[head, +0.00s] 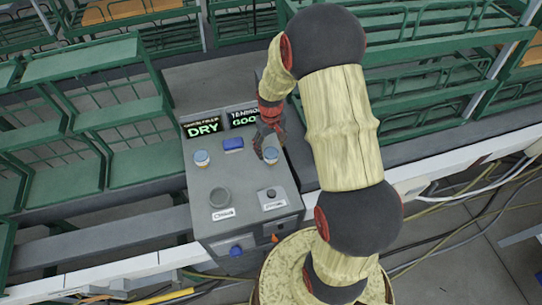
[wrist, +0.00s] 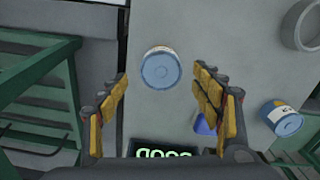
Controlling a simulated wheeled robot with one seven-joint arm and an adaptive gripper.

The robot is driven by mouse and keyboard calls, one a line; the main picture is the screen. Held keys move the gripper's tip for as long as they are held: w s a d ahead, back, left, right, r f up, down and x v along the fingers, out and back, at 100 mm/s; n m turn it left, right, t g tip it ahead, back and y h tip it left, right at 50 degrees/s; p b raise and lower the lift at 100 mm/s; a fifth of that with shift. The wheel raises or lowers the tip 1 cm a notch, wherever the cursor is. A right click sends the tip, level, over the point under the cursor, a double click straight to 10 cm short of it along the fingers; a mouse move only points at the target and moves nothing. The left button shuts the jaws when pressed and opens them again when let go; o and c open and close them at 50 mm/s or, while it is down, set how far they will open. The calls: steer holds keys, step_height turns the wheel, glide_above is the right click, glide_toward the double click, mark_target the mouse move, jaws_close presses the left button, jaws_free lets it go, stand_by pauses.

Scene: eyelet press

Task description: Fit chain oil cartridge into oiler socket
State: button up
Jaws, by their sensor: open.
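Two blue-topped cartridges with pale label bands stand on the grey box's top. The right cartridge (head: 270,155) is by my gripper (head: 268,138); in the wrist view this cartridge (wrist: 161,68) shows between and just beyond the fingertips, with gaps on both sides. The left cartridge (head: 201,158) stands apart, below the DRY display; it also shows in the wrist view (wrist: 284,119). Which one holds chain oil is not readable. My gripper is open and empty. A dark round socket (head: 220,196) with a raised rim, seemingly empty, sits at the box's front left.
The grey box (head: 240,222) carries a DRY display (head: 204,128), a GOOD display (head: 244,118) and a blue block (head: 233,144). A small round fitting (head: 271,193) sits front right. Green racks (head: 95,125) stand to the left. My arm covers the right side.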

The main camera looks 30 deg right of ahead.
mark_target(271, 152)
step_height(271, 152, down, 4)
steer(key=shift+s+r, duration=0.15)
steer(key=shift+r, duration=0.1)
steer(key=shift+a, duration=0.1)
steer(key=shift+c, duration=1)
steer(key=c, duration=1.1)
steer(key=shift+c, duration=0.2)
